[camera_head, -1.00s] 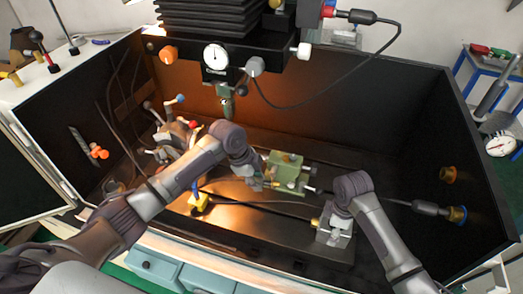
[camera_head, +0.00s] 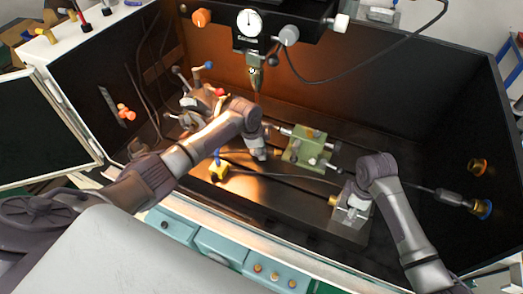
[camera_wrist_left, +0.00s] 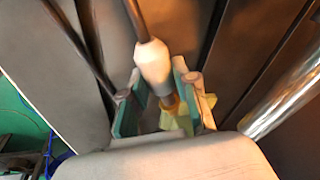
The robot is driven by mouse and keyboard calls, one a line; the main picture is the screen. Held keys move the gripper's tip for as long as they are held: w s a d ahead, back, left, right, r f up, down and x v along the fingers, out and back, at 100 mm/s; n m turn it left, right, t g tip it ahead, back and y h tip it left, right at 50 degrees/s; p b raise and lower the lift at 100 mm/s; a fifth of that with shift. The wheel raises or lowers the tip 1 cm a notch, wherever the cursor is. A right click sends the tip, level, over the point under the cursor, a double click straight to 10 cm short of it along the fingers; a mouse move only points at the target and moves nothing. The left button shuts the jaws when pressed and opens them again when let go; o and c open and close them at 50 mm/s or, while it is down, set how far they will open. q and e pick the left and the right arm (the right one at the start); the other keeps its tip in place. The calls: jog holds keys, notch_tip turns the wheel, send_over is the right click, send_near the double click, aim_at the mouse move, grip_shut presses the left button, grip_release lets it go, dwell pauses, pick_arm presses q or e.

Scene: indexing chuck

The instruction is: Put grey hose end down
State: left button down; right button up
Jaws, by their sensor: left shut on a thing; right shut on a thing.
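In the left wrist view, the grey hose end (camera_wrist_left: 153,62) is a pale grey sleeve on a dark hose, with a brass-coloured tip. It lies between the green pads of my left gripper (camera_wrist_left: 165,112), which is shut on it. In the head view my left gripper (camera_head: 259,153) is low over the dark bed, left of the green vise (camera_head: 306,148). The brass tip points toward the vise. My right gripper (camera_head: 353,200) is at a grey block (camera_head: 350,222) with a brass fitting, and is shut on it; its fingers are partly hidden.
A yellow block (camera_head: 218,172) with a blue part stands left of my left gripper. A dark hose (camera_head: 290,177) crosses the bed toward the grey block. The chuck unit (camera_head: 197,103) with coloured levers is behind my left arm. A spindle (camera_head: 255,72) hangs above.

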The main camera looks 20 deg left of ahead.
pick_arm(q)
jog(key=shift+f, duration=0.2)
jog(key=shift+f, duration=0.6)
jog(key=c, duration=0.9)
grip_release()
jog(key=v, duration=1.3)
jog(key=shift+w+r, duration=0.1)
